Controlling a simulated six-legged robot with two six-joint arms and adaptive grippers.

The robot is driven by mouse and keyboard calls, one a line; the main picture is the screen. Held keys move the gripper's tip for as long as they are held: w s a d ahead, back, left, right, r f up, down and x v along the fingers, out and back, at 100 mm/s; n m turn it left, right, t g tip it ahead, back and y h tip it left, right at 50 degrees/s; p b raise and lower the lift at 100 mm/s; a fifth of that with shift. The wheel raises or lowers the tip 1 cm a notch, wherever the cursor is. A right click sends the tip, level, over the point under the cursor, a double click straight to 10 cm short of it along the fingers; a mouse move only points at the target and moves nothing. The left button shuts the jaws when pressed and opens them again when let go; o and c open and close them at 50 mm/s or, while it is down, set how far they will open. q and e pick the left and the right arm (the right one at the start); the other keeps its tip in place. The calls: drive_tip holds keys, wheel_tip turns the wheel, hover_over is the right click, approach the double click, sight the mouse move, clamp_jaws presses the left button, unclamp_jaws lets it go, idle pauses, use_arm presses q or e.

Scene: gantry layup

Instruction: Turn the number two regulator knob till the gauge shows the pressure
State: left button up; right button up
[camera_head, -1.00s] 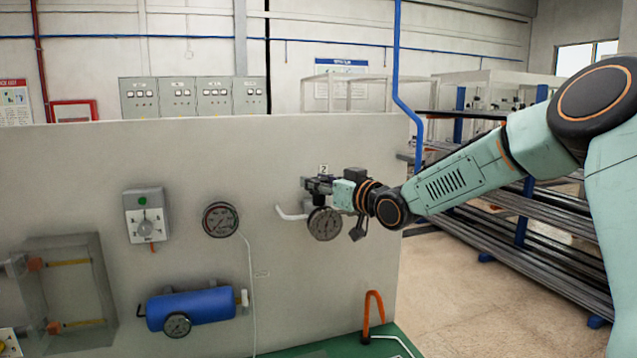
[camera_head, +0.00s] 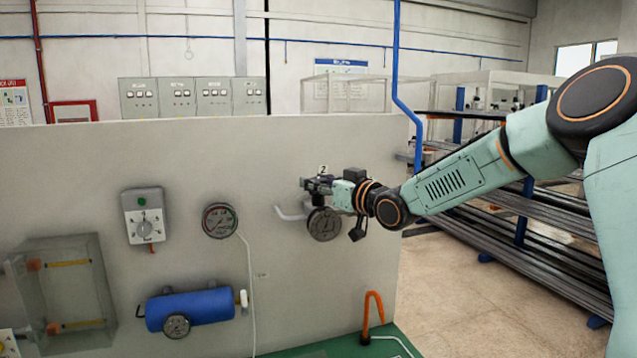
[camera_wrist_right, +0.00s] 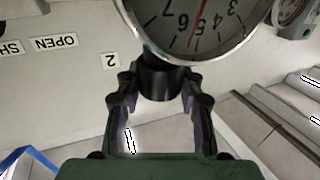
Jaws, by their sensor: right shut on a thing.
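My right gripper (camera_head: 319,184) is at the number two regulator on the grey panel, under the small "2" label (camera_head: 323,169). In the right wrist view its two fingers (camera_wrist_right: 153,95) are shut on the black regulator knob (camera_wrist_right: 160,82), one finger on each side. The regulator's gauge (camera_head: 324,224) hangs just below the gripper in the head view. In the right wrist view this gauge (camera_wrist_right: 195,25) appears upside down and partly cut off, with a red needle close to the 5. The "2" label (camera_wrist_right: 110,60) shows there too. My left gripper is not in view.
The grey panel (camera_head: 90,170) also carries another round gauge (camera_head: 220,220), a dial box (camera_head: 144,216), a blue cylinder (camera_head: 190,309) and a clear box (camera_head: 75,290). Racks of bars (camera_head: 500,225) stand at right.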

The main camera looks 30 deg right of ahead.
drive_tip(key=shift+a+f, duration=0.1)
drive_tip(key=shift+f, duration=0.2)
drive_tip(key=o, duration=1.2)
drive_tip(key=shift+w+r, duration=0.1)
drive_tip(key=shift+r, duration=0.1)
drive_tip(key=s+d, duration=0.1)
drive_tip(key=s, duration=0.6)
drive_tip(key=shift+s, duration=0.25)
